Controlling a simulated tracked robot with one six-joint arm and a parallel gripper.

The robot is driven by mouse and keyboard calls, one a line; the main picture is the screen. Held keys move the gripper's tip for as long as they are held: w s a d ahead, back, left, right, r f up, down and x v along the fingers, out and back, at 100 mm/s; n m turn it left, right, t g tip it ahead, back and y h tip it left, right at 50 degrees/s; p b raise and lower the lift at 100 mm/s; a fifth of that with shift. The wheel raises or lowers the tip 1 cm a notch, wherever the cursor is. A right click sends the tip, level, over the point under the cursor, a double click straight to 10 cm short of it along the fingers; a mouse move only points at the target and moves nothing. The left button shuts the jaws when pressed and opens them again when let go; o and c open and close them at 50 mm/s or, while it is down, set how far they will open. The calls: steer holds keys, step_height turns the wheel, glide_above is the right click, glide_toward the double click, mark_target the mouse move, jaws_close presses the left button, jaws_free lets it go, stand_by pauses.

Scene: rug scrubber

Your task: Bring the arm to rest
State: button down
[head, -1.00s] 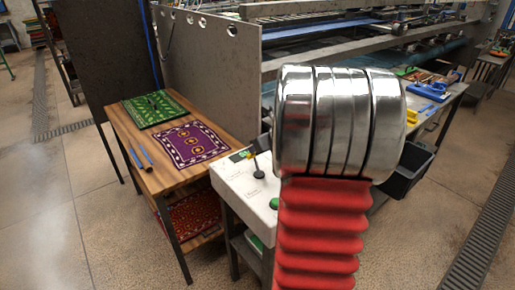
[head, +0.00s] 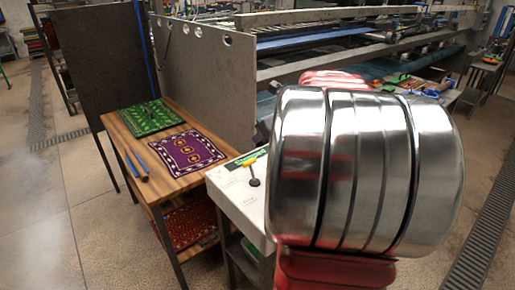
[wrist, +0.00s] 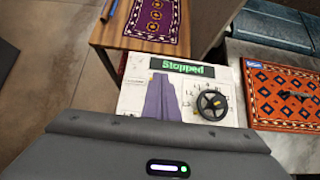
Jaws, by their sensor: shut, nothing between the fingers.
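My gripper (wrist: 164,78) shows in the wrist view as a grey-purple wedge with its fingers together, empty. In that picture it overlaps the white control panel (wrist: 135,97); I cannot tell its height above it. The panel's display (wrist: 181,67) reads "Stopped" in green. A round black wheel-like control (wrist: 211,103) lies right of the fingers. In the head view my shiny arm link and red sleeve fill the right middle and hide my gripper. The panel (head: 238,197) stands left of the link, with a small black and yellow control on it.
A wooden table (head: 120,128) left of the panel holds a green rug (head: 150,117), a purple rug (head: 187,152) and blue-handled tools. A grey metal wall (head: 200,85) stands behind. An orange rug (wrist: 285,90) lies right of the panel. Open floor (head: 40,210) is at the left.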

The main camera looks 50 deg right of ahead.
steer(key=shift+s+r, duration=0.15)
steer(key=shift+r, duration=0.75)
steer(key=s+a+f+n+g+y, duration=0.1)
steer(key=s+a+f+n+g, duration=0.2)
steer(key=a+n, duration=0.55)
steer(key=s+a+f+n+g, duration=0.1)
steer(key=s+a+f+n, duration=0.4)
steer(key=n, duration=0.7)
steer(key=s+a+r+n, duration=0.1)
steer(key=s+a+n, duration=0.2)
steer(key=a+n, duration=0.5)
steer(key=s+a+r+n, duration=0.1)
steer(key=s+a+n, duration=0.2)
steer(key=a+n, duration=0.6)
steer(key=a, duration=0.7)
steer(key=shift+s+a+r, duration=0.25)
steer(key=shift+s+r, duration=0.1)
steer(key=shift+r, duration=0.05)
